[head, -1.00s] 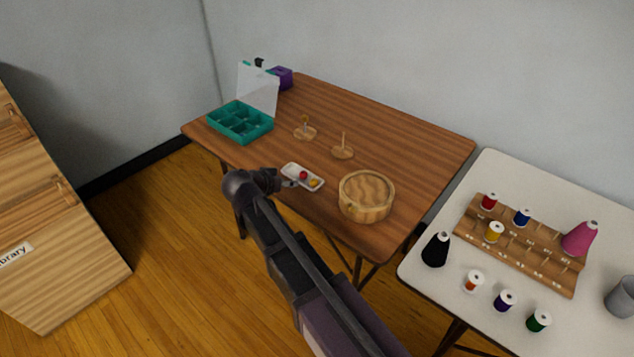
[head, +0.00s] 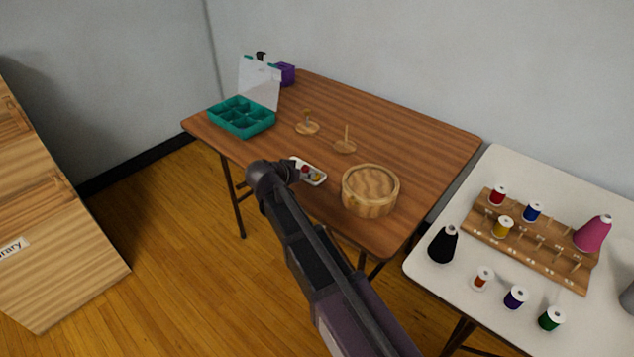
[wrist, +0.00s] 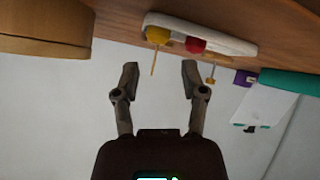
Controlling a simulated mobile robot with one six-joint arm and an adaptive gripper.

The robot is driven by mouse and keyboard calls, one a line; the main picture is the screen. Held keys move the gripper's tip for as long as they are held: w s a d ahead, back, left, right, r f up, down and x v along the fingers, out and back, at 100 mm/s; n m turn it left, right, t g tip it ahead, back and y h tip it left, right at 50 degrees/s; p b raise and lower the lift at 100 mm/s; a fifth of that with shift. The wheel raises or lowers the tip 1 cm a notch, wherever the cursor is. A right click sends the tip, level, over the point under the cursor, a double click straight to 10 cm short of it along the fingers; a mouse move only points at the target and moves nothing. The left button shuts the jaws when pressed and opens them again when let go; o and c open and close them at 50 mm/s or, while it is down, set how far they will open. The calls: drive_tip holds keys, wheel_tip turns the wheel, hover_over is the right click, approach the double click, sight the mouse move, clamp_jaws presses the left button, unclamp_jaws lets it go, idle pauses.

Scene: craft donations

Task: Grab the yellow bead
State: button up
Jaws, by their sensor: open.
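The yellow bead (head: 315,177) lies in a small white tray (head: 321,183) near the front edge of the brown table, beside a red bead (head: 305,169). In the wrist view the yellow bead (wrist: 158,35) sits toward the left end of the tray (wrist: 240,47), with the red bead (wrist: 196,45) to its right. My gripper (wrist: 160,70) is open and empty, its fingertips apart from the bead. In the head view my arm partly covers the tray's left end and the fingers are mostly hidden.
A round wooden box (head: 370,189) stands right of the tray. Two peg stands, one at left (head: 307,128) and one at right (head: 345,146), are behind it. A teal compartment box (head: 242,118) with its lid up is at the far left. The white table (head: 425,265) holds several thread spools.

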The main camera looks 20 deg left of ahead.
sight(317, 175)
drive_tip(key=shift+w+d+f, duration=0.15)
drive_tip(key=shift+w+f, duration=0.1)
drive_tip(key=shift+w, duration=0.15)
drive_tip(key=shift+f, duration=0.1)
drive_tip(key=b+x, duration=0.2)
drive_tip(key=x, duration=0.2)
drive_tip(key=shift+b, duration=0.4)
drive_tip(key=shift+w+d+f, duration=0.2)
drive_tip(key=shift+w+f, duration=0.05)
drive_tip(key=shift+w, duration=0.2)
drive_tip(key=c, duration=0.4)
